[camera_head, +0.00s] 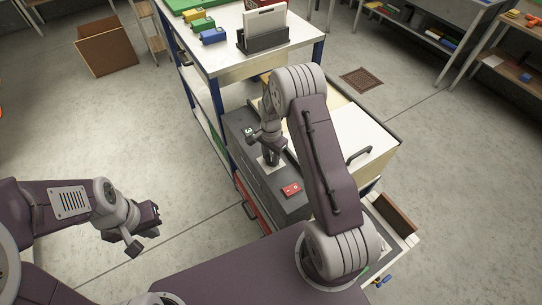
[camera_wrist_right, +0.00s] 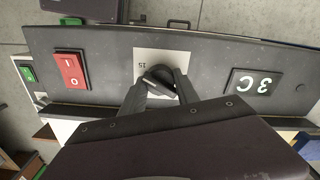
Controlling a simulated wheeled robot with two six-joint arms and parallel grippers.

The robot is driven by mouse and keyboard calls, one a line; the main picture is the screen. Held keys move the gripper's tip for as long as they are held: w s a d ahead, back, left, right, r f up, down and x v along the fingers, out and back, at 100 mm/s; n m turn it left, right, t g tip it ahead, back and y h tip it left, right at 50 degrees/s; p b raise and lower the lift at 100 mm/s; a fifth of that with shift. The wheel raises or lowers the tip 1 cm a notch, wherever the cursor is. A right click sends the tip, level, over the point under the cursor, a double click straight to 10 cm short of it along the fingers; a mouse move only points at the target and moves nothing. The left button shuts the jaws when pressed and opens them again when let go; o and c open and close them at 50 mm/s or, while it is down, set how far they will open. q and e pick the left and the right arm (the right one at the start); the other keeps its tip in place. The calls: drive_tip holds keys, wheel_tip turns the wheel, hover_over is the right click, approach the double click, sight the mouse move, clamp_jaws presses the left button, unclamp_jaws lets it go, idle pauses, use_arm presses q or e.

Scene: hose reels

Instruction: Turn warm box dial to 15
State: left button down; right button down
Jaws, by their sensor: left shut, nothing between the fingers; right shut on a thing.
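The warm box (camera_head: 285,208) is a dark grey unit beside the blue-legged bench in the head view. Its dial (camera_wrist_right: 160,78) is a dark round knob on a white plate (camera_wrist_right: 150,56) in the right wrist view. A printed 15 shows upside down on the plate, at the knob's upper left. My right gripper (camera_wrist_right: 162,82) is shut on the dial, its fingers on either side, hiding part of it and the plate. Which way the dial points I cannot tell. My left gripper (camera_head: 150,222) is shut and empty, away from the box over the floor.
A red switch (camera_wrist_right: 70,70) and a black plate marked 3C (camera_wrist_right: 255,82) flank the dial. The bench top (camera_head: 225,52) behind holds coloured blocks and a dark holder. A white lid (camera_head: 345,135) with a handle lies right of the box.

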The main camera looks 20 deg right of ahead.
sight(271, 156)
drive_tip(key=shift+w+r+m, duration=0.1)
drive_tip(key=shift+m, duration=0.2)
idle(0.4)
drive_tip(key=c, duration=0.9)
unclamp_jaws()
wheel_tip(271, 156, up, 9)
